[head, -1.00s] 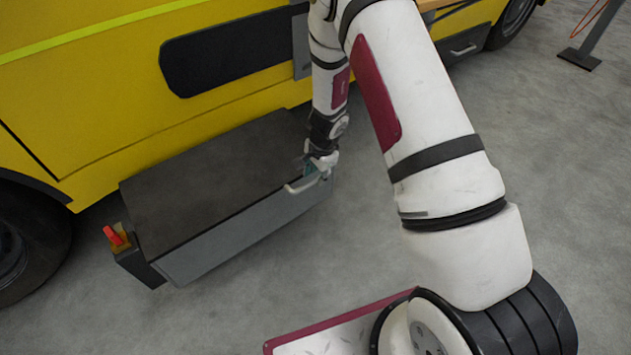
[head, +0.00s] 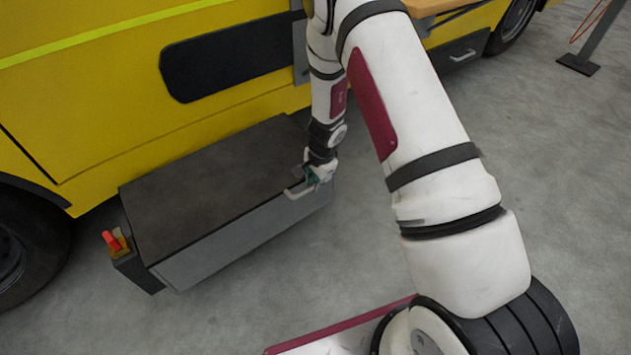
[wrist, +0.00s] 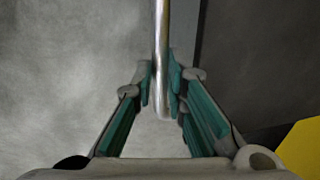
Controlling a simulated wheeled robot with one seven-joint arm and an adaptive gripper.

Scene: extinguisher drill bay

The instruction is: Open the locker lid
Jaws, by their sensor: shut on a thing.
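The locker (head: 235,235) is a long grey box with a dark flat lid (head: 205,185), standing against the side of a yellow vehicle. The lid looks flat on the box; no clear gap shows. A pale bar handle (head: 296,194) sits at the right end of its front edge. My gripper (head: 313,180) is over this handle, coming down from above. In the wrist view the handle is an upright metal bar (wrist: 161,50) between the teal finger pads of my gripper (wrist: 160,95), which are closed about it. The locker's dark surface shows to its right.
The yellow vehicle (head: 100,90) rises behind the locker, with a wheel (head: 20,250) at left. An orange-red piece (head: 111,240) stands at the locker's left end. A post base (head: 578,64) is at upper right. Grey floor (head: 250,305) in front is clear.

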